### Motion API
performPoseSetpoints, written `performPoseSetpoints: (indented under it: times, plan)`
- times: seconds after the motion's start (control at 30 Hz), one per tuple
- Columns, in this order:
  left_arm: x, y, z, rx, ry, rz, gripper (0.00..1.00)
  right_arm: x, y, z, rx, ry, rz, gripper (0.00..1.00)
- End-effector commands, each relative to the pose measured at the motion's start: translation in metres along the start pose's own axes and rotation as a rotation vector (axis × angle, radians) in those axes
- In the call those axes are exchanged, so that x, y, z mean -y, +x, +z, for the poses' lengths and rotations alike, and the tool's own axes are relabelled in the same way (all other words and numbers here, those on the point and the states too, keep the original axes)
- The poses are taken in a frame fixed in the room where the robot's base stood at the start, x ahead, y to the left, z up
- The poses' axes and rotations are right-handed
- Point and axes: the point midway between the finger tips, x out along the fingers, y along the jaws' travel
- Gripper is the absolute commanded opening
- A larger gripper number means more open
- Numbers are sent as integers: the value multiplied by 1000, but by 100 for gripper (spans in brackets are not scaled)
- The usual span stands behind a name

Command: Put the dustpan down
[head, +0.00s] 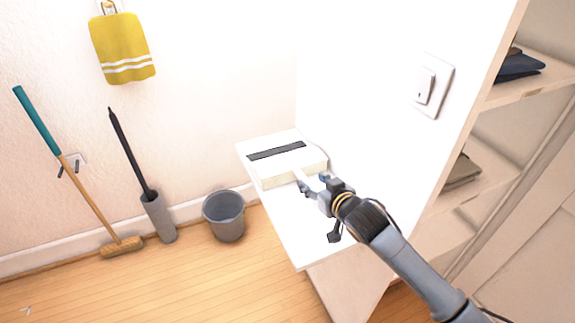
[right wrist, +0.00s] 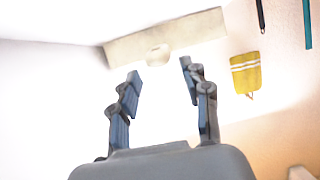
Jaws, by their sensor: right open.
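The dustpan (head: 278,172) is a cream, box-like pan with a dark strip on top. It lies on the white cabinet top (head: 310,240), near its back end. My right gripper (head: 313,182) is open at the dustpan's near side, by its short pale handle. In the right wrist view, the dustpan (right wrist: 185,36) shows as a wide pale bar with the rounded handle end (right wrist: 158,55) just beyond the gap between the open fingers (right wrist: 160,69). No finger closes on the handle. My left gripper is not in view.
A grey bucket (head: 224,217) stands on the wooden floor left of the cabinet. A broom (head: 88,198) and a grey holder (head: 157,217) with a dark stick lean by the wall. A yellow towel (head: 122,45) hangs above. Shelves (head: 515,92) are at right.

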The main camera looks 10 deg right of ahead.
Motion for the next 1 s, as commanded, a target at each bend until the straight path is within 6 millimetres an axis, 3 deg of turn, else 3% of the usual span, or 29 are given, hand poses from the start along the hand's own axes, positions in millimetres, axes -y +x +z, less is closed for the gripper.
performPoseSetpoints:
  times: [0.27,0.53,0.87,1.0]
  plan:
    - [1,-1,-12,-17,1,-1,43,2,22,0,1,0,0,47]
    - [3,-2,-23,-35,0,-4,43,7,58,2,1,0,1,47]
    - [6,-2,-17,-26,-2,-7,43,7,65,3,0,-1,0,47]
    - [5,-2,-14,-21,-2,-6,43,7,64,3,1,-1,0,21]
